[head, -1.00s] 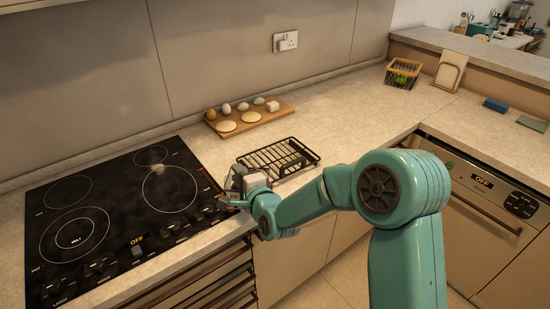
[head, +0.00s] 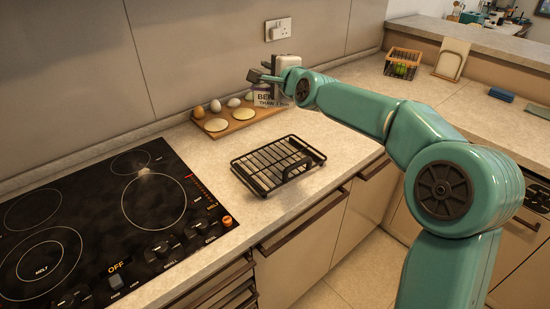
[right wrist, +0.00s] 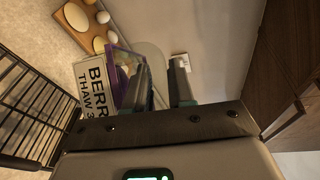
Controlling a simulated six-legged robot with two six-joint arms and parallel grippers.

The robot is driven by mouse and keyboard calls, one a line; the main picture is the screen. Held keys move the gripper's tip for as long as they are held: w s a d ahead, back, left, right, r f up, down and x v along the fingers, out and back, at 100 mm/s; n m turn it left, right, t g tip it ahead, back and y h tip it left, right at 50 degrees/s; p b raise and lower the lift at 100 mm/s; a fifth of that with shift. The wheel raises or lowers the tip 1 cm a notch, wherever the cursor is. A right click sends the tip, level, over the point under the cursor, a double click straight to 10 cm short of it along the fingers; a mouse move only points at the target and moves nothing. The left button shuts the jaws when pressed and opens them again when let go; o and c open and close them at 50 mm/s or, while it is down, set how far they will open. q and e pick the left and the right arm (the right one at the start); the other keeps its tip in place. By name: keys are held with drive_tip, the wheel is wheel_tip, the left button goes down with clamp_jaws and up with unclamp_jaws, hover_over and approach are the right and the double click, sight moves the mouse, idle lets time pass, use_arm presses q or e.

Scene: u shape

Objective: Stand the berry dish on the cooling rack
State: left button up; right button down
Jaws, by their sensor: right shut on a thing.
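The cooling rack (head: 276,166) is a black wire frame on the counter between the hob and the drawers' edge. Its bars also show at the left of the right wrist view (right wrist: 30,110). My right gripper (head: 266,77) is raised behind the rack, over the back of the counter. It is shut on what looks like the berry dish (head: 268,97), which has a white label reading "BERR… THAW 3…". In the right wrist view the label (right wrist: 93,88) and purple edges (right wrist: 121,62) show beside the fingers (right wrist: 163,83); the grip itself is partly hidden. My left gripper is out of view.
A wooden board (head: 243,123) with eggs and flat rounds lies behind the rack. The black hob (head: 110,225) is at the left. A wire basket (head: 404,64) and a wooden holder (head: 451,60) stand at the back right. The counter right of the rack is clear.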

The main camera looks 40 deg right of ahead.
sight(258, 86)
drive_tip(key=shift+a+r, duration=0.1)
drive_tip(key=shift+r, duration=0.1)
drive_tip(key=shift+s+a+r, duration=0.1)
drive_tip(key=shift+s, duration=0.15)
drive_tip(key=shift+s+r, duration=0.15)
drive_tip(key=shift+s, duration=0.1)
drive_tip(key=shift+d, duration=0.25)
drive_tip(key=shift+w+a, duration=0.1)
drive_tip(key=shift+w, duration=0.05)
drive_tip(key=shift+w+a+f, duration=0.1)
drive_tip(key=shift+a+f, duration=0.15)
drive_tip(key=shift+s+a+r+t+b, duration=0.15)
drive_tip(key=shift+s+a+t+b, duration=0.2)
drive_tip(key=shift+b, duration=0.2)
drive_tip(key=shift+a+b, duration=0.25)
drive_tip(key=shift+b, duration=0.05)
drive_tip(key=f+b, duration=0.1)
drive_tip(key=a+f+b, duration=0.1)
drive_tip(key=f+b, duration=0.1)
drive_tip(key=b, duration=0.1)
drive_tip(key=shift+w+a+f, duration=0.1)
drive_tip(key=shift+a+f, duration=0.15)
drive_tip(key=shift+a, duration=0.1)
wheel_tip(258, 86, down, 17)
drive_tip(key=b, duration=0.5)
drive_tip(key=shift+d+r+b, duration=0.15)
drive_tip(key=shift+b, duration=0.2)
